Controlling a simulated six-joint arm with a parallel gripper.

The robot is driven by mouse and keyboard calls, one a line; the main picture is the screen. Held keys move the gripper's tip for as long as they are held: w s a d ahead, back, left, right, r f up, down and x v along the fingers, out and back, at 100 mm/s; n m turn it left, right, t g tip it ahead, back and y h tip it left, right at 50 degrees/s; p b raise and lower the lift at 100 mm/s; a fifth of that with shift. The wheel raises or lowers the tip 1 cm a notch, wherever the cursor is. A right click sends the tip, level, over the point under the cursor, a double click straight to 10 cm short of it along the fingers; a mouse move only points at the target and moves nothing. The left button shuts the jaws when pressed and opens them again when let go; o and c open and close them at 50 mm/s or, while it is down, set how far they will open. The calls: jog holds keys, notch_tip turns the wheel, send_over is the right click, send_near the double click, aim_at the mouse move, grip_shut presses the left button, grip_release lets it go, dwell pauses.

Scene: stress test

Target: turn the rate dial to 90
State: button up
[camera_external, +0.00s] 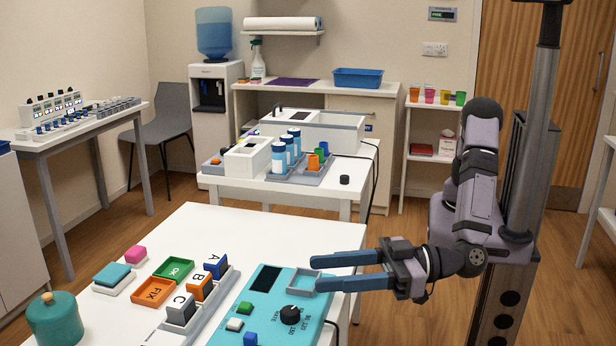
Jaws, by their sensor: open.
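The rate dial (290,314) is a black round knob with printed numbers around it, on a teal control panel (258,316) at the front right of the white table. The numbers and the pointer are too small to read surely. My gripper (313,273) reaches in from the right, above the panel's far right part. Its two blue fingers are apart with nothing between them. They are apart from the dial, which lies below them in the picture.
The panel also bears a dark screen (266,278) and green, white and blue buttons. Lettered blocks stand in a grey rack (219,292) left of it. Green (174,269) and orange (153,292) trays and a teal pot (54,320) lie further left. The table's far part is clear.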

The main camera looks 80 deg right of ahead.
send_near(290, 311)
jog(key=x, duration=0.2)
jog(key=shift+w, duration=0.35)
jog(key=shift+p+x, duration=0.5)
jog(key=shift+x, duration=3.2)
jog(key=c, duration=1)
